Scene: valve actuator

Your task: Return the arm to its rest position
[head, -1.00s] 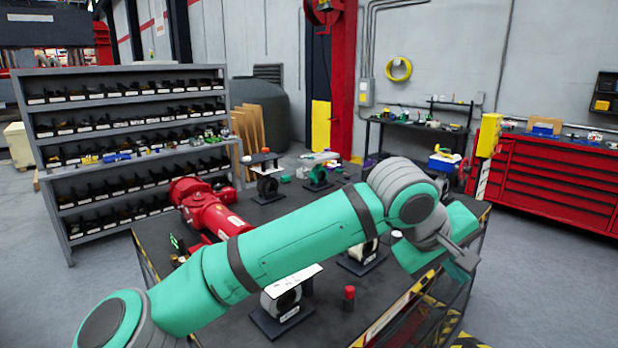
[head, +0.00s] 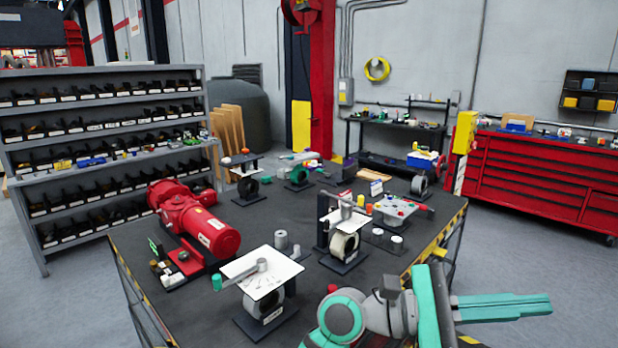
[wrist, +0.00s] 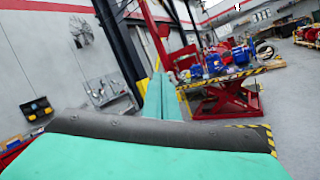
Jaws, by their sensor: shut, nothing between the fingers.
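My arm (head: 345,315) is folded low at the bottom right of the head view, in front of the workbench's front right corner. My teal gripper (head: 535,305) points to the right there, past the bench edge and over the floor. In the wrist view the two teal fingers (wrist: 162,97) stand together at the middle. The gripper is shut and holds nothing. Most of my arm behind the wrist lies outside the head view.
The dark workbench (head: 210,315) carries a red actuator (head: 205,228), a near valve stand with a white plate (head: 262,280) and another valve stand (head: 343,246). A red tool cabinet (head: 560,180) stands back right. The wrist view shows a red lift table (wrist: 228,103). Floor at right is clear.

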